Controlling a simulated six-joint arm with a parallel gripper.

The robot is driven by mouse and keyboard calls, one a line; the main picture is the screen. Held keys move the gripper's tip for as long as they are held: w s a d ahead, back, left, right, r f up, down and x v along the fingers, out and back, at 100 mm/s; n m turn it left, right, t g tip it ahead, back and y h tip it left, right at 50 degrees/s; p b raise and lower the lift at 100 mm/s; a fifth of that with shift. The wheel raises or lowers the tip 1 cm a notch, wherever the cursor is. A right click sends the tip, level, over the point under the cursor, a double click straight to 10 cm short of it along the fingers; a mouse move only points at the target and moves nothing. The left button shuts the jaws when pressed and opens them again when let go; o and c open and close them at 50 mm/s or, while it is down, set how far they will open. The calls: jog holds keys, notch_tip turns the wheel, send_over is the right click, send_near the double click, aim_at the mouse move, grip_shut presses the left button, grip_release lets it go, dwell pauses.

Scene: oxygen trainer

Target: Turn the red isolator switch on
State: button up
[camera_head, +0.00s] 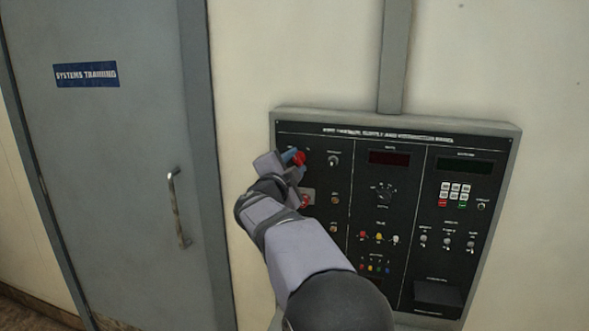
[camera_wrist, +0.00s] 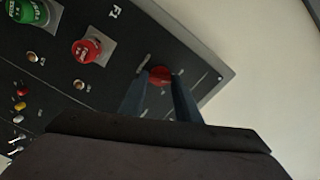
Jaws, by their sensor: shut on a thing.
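The red isolator switch (camera_head: 299,158) is a small red knob at the upper left of the black control panel (camera_head: 360,150). In the wrist view the red knob (camera_wrist: 159,75) sits between the two blue-grey fingers. My gripper (camera_head: 293,157) is at the panel face and shut on the knob. The fingers (camera_wrist: 160,92) also show in the wrist view, one on each side of it. The fingers and wrist hide part of the knob and the markings around it, so I cannot read its position.
A red button (camera_head: 305,201) on a light plate sits below the knob, close to my wrist. A green button (camera_wrist: 27,12) shows beyond it in the wrist view. Other knobs, switches and displays fill the panel. A grey door (camera_head: 110,150) with a handle stands to the left.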

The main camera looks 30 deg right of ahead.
jog(key=m+b, duration=0.1)
jog(key=m, duration=0.1)
jog(key=m+b, duration=0.1)
jog(key=shift+f+m, duration=0.2)
jog(key=shift+m, duration=0.2)
jog(key=m+b, duration=0.2)
jog(key=m, duration=0.1)
jog(key=shift+m, duration=0.3)
jog(key=m+b, duration=0.3)
jog(key=m, duration=0.1)
jog(key=shift+r+m+b, duration=0.1)
jog(key=shift+m+b, duration=0.6)
jog(key=shift+m, duration=0.9)
jog(key=o, duration=1)
jog(key=shift+r, duration=0.1)
jog(key=shift+o, duration=0.2)
